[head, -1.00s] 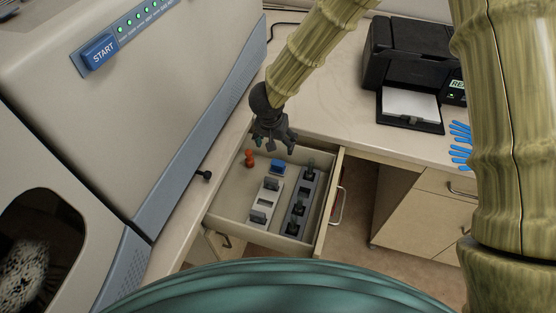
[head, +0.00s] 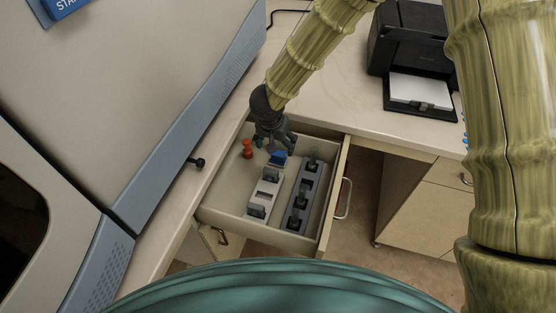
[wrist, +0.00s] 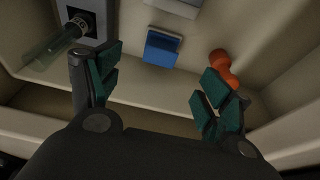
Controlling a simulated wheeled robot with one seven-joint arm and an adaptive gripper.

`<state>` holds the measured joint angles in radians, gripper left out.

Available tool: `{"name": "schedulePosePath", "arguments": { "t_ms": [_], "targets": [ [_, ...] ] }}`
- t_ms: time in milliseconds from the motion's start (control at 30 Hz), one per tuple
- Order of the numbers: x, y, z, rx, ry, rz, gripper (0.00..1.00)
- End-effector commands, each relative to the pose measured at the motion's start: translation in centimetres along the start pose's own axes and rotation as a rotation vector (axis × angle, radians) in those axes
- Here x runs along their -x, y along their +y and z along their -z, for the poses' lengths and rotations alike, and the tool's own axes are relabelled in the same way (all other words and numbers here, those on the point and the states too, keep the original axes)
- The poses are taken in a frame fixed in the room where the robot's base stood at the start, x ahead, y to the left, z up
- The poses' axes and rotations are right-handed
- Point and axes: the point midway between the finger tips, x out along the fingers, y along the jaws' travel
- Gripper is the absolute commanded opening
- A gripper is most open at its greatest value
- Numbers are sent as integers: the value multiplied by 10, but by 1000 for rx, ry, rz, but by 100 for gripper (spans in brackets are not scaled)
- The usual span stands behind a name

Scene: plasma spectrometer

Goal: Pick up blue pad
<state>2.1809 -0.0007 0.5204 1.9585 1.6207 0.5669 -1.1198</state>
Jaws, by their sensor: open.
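The blue pad (head: 278,157) lies in the open drawer near its back end, partly hidden by my fingers in the head view. In the wrist view the blue pad (wrist: 162,48) lies ahead of my fingers, a little above the middle of the picture, with a lighter top edge. My gripper (head: 275,148) points down into the back of the drawer. In the wrist view my gripper (wrist: 160,92) is open, with its green-padded fingers wide apart and nothing between them. The pad appears beyond the gap, apart from both fingers.
An orange-red object (head: 247,149) stands left of the pad; in the wrist view it is close to the right finger. A light grey holder (head: 264,193) and a dark grey holder (head: 305,195) fill the drawer (head: 217,215) in front. A printer (head: 410,60) stands on the counter.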

Motion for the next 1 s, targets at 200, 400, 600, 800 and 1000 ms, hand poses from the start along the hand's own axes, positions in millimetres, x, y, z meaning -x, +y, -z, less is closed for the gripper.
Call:
{"name": "schedulePosePath", "arguments": {
  "t_ms": [200,400,600,800,1000],
  "targets": [
    [-30,0,-1,1,-1,-2,79],
    [-46,0,-1,2,0,-1,79],
    [-61,0,-3,3,-1,-1,79],
    [-87,0,-5,2,0,-1,79],
    [-98,0,-5,1,0,-1,79]
  ]
}}
